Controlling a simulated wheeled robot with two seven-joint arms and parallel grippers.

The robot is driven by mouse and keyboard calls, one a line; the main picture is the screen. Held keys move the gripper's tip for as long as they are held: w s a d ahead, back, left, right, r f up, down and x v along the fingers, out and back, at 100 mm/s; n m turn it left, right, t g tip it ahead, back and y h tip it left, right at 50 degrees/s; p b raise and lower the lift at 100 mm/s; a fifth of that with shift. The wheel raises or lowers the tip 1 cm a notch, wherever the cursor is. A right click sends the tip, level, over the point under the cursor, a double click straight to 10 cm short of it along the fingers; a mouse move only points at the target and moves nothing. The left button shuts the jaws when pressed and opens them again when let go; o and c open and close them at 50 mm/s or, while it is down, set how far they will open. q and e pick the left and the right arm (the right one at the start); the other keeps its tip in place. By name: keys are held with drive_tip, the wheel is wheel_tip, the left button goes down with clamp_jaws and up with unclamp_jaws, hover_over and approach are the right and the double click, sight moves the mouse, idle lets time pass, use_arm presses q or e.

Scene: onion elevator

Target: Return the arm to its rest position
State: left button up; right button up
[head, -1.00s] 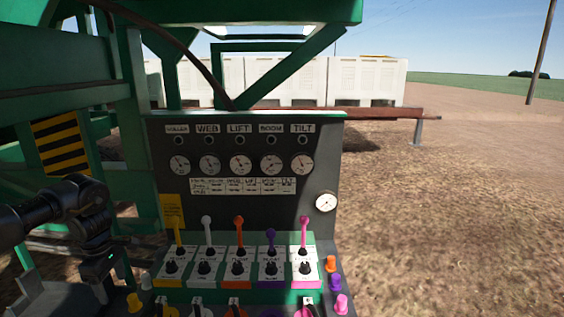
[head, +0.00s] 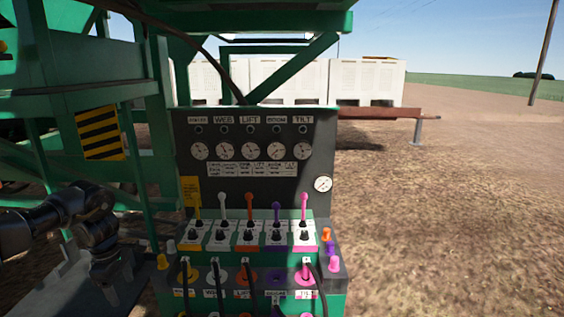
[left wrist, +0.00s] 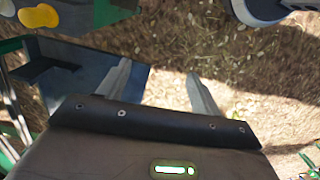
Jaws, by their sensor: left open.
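My left arm comes in from the left edge in the head view, bent, with its dark wrist low beside the console. My left gripper (head: 108,275) hangs under it, left of the control console, apart from the levers, and its fingertips are hard to make out there. In the left wrist view my left gripper (left wrist: 160,88) shows two pale fingers spread apart with nothing between them, above brown ground. My right gripper is not in view.
The control console (head: 255,155) carries gauges, coloured levers (head: 249,205) and hoses at its front. Green frame beams and a striped warning plate (head: 99,133) stand on the left. White bins (head: 290,80) stand behind. Open ground lies to the right.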

use_arm(q)
drive_tip(key=d+f+n+t+h, duration=0.1)
drive_tip(key=d+f+n+h, duration=0.2)
drive_tip(key=d+f+n, duration=0.75)
drive_tip(key=d+f+n+t+h, duration=0.25)
drive_tip(key=d+f+n, duration=0.35)
drive_tip(key=d+f, duration=1)
drive_tip(key=s+a+f+n+y+b, duration=0.1)
drive_tip(key=s+a+f+n+y, duration=0.15)
drive_tip(key=s+f+n, duration=2.05)
drive_tip(key=s+a+f+n+g+y, duration=0.1)
drive_tip(key=s+a+f+n, duration=0.1)
drive_tip(key=s, duration=0.8)
drive_tip(key=s+a+f+n+y, duration=0.1)
drive_tip(key=s+f+n, duration=0.4)
drive_tip(key=s, duration=0.5)
drive_tip(key=s+a+f+n+g+y, duration=0.1)
drive_tip(key=s+a+f+n, duration=0.2)
drive_tip(key=s, duration=0.7)
drive_tip(key=shift+a+f+n+g, duration=0.15)
drive_tip(key=shift+a+n+g, duration=0.2)
drive_tip(key=shift+a+n, duration=0.25)
